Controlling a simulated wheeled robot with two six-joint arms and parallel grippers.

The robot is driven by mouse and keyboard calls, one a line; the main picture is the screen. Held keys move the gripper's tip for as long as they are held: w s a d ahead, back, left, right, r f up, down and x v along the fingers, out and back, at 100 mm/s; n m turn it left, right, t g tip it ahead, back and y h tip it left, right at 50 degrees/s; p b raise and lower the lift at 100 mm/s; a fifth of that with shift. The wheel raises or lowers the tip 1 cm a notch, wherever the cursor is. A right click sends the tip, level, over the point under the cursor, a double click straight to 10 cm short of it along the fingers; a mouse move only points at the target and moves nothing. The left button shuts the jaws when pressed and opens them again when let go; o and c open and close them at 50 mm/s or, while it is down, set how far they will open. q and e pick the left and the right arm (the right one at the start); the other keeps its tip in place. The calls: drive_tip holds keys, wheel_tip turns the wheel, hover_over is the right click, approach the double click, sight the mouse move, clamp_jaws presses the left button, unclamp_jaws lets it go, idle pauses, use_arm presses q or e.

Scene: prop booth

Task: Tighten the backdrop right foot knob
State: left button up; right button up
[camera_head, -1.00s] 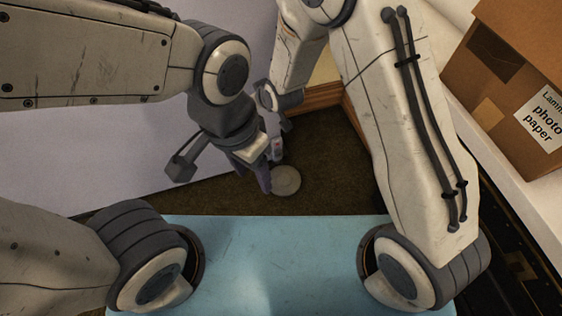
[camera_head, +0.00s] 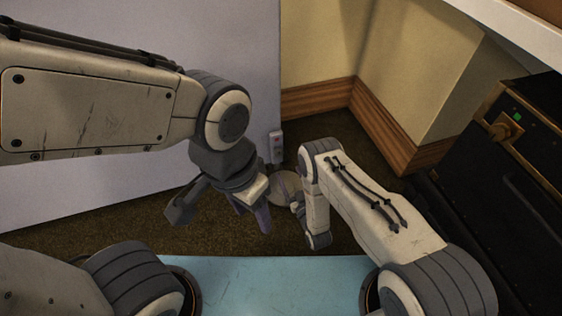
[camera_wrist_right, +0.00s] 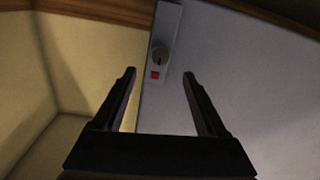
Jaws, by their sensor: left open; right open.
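The backdrop (camera_head: 120,110) is a lilac-grey panel on the left in the head view. At its lower right edge is a pale fixture (camera_head: 277,147), with a round foot disc (camera_head: 284,186) on the floor. In the head view my right gripper (camera_head: 297,204) is over the disc. My left gripper (camera_head: 252,213) is open, left of the disc.
Yellow walls (camera_head: 315,50) with a wooden skirting (camera_head: 382,122) form a corner behind. A black case (camera_head: 510,170) stands at the right under a white shelf (camera_head: 525,28). A light-blue surface (camera_head: 270,285) lies in front. Brown carpet (camera_head: 350,140) is partly clear.

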sight(280, 154)
drive_tip(key=b+x, duration=0.4)
drive_tip(key=x, duration=0.4)
drive_tip(key=shift+w+a+f, duration=0.1)
drive_tip(key=shift+w+a, duration=0.1)
drive_tip(key=shift+w, duration=0.1)
drive_tip(key=shift+w+a+b, duration=0.15)
drive_tip(key=shift+w+b, duration=0.2)
drive_tip(key=shift+w, duration=0.1)
clamp_jaws()
